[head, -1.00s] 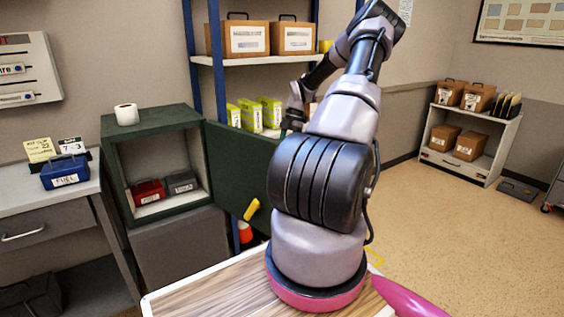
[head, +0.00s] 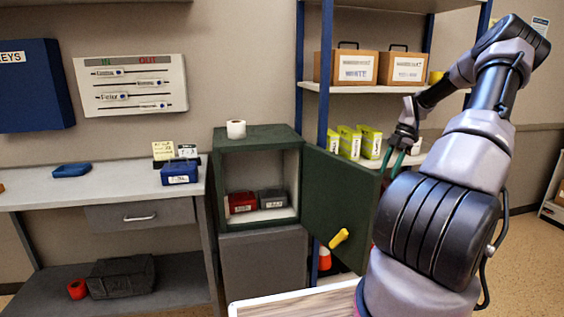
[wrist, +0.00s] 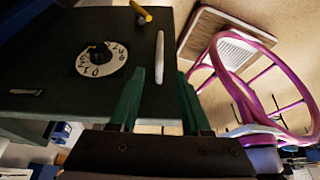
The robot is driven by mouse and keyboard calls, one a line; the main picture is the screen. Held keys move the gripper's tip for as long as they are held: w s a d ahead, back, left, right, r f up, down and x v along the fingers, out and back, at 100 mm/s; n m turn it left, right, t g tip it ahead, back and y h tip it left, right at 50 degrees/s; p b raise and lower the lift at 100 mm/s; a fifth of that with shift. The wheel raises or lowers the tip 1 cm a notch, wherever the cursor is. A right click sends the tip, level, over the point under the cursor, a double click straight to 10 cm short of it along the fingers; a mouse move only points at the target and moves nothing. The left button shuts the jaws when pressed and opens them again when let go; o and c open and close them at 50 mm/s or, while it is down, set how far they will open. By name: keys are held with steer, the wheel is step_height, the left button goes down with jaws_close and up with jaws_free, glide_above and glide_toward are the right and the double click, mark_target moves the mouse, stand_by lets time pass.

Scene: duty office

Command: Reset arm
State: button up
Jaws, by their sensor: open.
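My arm rises at the right of the head view, bent over with its wrist hanging toward the shelf. The safe door (wrist: 60,45) fills the left of that view, with a white dial (wrist: 98,60) and the yellow handle (wrist: 141,11). I cannot tell the exact gap between fingers and door.
A desk (head: 120,178) is left. Shelves hold cardboard boxes (head: 347,67) and yellow-green cartons (head: 349,142).

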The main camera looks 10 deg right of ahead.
steer(key=a+r+m+h, duration=0.1)
steer(key=a+r, duration=0.2)
steer(key=a+r+m, duration=0.2)
steer(key=a+r, duration=0.1)
steer(key=a, duration=0.1)
steer(key=a+r+m+h, duration=0.1)
steer(key=a+r, duration=0.2)
steer(key=shift+s+a+r+h, duration=0.2)
steer(key=shift+s+a+h, duration=0.05)
steer(key=shift+s+h, duration=0.1)
steer(key=s+a+r+m+t+h, duration=0.2)
steer(key=s+a+r+m, duration=0.45)
steer(key=a+r, duration=0.35)
steer(key=s+a+r+m+t+y, duration=0.1)
steer(key=s+a+r+m+t, duration=0.2)
steer(key=s+a+m, duration=0.3)
steer(key=s+a+r+m+t+y, duration=0.1)
steer(key=s+a+r+m+t, duration=0.2)
steer(key=s+a+r+m, duration=0.2)
steer(key=s+a+m, duration=0.1)
steer(key=s+m, duration=0.2)
steer(key=s, duration=0.4)
steer(key=shift+a+r+y, duration=0.25)
steer(key=shift+a+y, duration=0.1)
